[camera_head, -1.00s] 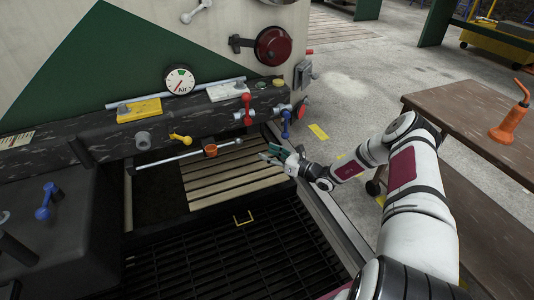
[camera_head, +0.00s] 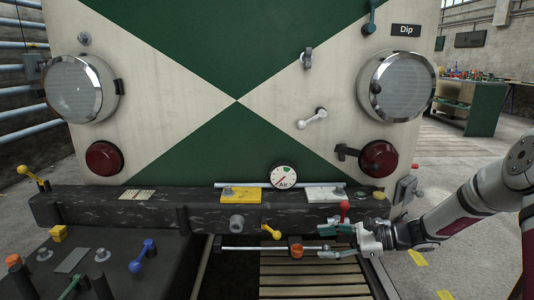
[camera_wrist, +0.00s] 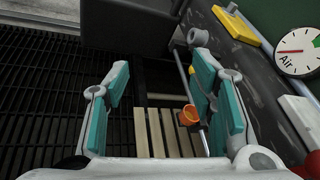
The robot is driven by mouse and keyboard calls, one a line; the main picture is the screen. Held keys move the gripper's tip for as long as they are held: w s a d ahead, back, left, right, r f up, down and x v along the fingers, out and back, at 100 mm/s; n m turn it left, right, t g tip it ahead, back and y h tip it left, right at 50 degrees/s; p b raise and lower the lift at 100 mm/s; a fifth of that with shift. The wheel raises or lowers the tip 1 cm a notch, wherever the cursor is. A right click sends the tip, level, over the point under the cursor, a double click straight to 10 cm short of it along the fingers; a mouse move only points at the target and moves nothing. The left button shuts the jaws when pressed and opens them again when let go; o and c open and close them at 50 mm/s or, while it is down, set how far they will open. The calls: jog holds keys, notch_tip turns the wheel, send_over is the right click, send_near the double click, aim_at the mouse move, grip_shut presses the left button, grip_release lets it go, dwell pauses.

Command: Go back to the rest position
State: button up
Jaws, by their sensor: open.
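My gripper (camera_head: 326,241) is open, with teal finger pads, just below the red-handled lever (camera_head: 343,209) at the right of the dark beam. My arm reaches in from the right edge of the head view. An orange ring (camera_head: 296,250) sits on a thin metal rod (camera_head: 258,247) left of the fingertips. In the wrist view, the two fingers (camera_wrist: 160,85) are spread apart. The orange ring (camera_wrist: 188,115) shows beyond them, close to the right finger. No held object shows between the fingers.
The dark beam (camera_head: 205,211) crosses the green and cream front, with the Air gauge (camera_head: 284,175) above it. A yellow lever (camera_head: 271,231) is near the rod. Wooden slats (camera_head: 300,282) lie below. A blue lever (camera_head: 143,254) stands on the dark block at left. Floor shows at right.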

jog(key=s+a+r+n+g+h, duration=0.3)
jog(key=s+r+n, duration=0.3)
jog(key=s, duration=0.5)
jog(key=s+a+r+n+g+h, duration=0.3)
jog(key=s+r+n+h, duration=0.1)
jog(key=s+r, duration=0.5)
jog(key=s+d+r+n+t+h, duration=0.1)
jog(key=s+d+n+h, duration=0.25)
jog(key=s, duration=0.95)
jog(key=s+d+r+n+t+h, duration=0.1)
jog(key=s+d+n+h, duration=0.3)
jog(key=s, duration=0.8)
notch_tip(320, 180, up, 35)
jog(key=d+t+p, duration=0.1)
jog(key=t+p, duration=0.3)
jog(key=p, duration=2.9)
jog(key=shift+r+p, duration=0.2)
jog(key=shift+p, duration=0.2)
jog(key=shift+m+y, duration=0.25)
